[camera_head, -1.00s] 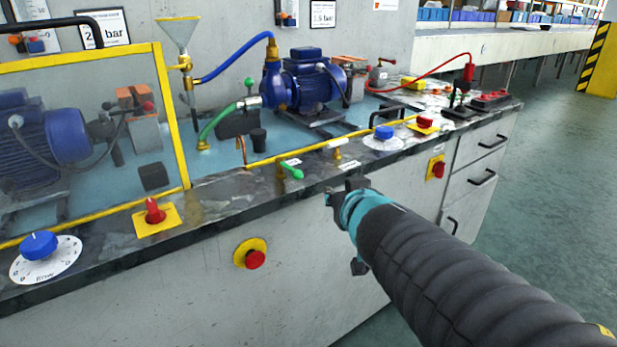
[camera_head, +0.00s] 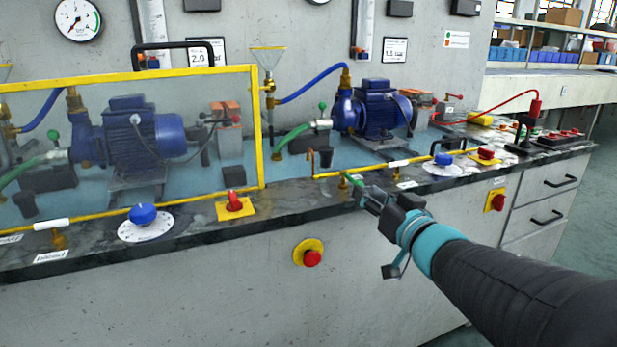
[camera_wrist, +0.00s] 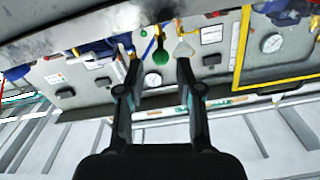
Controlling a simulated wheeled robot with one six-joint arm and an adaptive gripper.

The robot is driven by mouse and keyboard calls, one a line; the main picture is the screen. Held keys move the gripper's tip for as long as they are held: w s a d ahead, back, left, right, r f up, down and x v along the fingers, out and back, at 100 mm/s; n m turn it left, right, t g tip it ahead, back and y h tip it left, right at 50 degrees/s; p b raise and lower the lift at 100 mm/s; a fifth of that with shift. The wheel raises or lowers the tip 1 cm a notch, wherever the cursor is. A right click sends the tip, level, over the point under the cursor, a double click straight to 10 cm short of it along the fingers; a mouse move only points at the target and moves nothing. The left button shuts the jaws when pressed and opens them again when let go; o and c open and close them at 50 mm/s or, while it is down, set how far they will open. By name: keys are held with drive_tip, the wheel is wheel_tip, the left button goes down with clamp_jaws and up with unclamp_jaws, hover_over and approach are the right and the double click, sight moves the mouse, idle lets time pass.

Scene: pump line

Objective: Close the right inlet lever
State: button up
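The right inlet lever shows as a small green handle (camera_head: 353,180) on the yellow pipe at the bench's front edge. My gripper (camera_head: 370,196) is at the lever's near end in the head view, its fingers partly hiding it. In the wrist view my gripper (camera_wrist: 158,64) is open, with one finger on each side of a round green knob (camera_wrist: 152,80), which appears to be the lever's end. Gaps show between the knob and both fingers. I cannot tell whether either finger touches the lever.
A red emergency button (camera_head: 312,258) sits on the bench front below. A blue dial (camera_head: 443,159) and a red switch (camera_head: 487,153) stand right of the lever. A yellow-framed clear guard (camera_head: 259,130) covers the left pump. The right pump (camera_head: 372,110) stands behind the lever.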

sight(342, 172)
drive_tip(key=x, duration=0.9)
drive_tip(key=shift+w+f, duration=0.1)
drive_tip(key=shift+w, duration=0.2)
clamp_jaws()
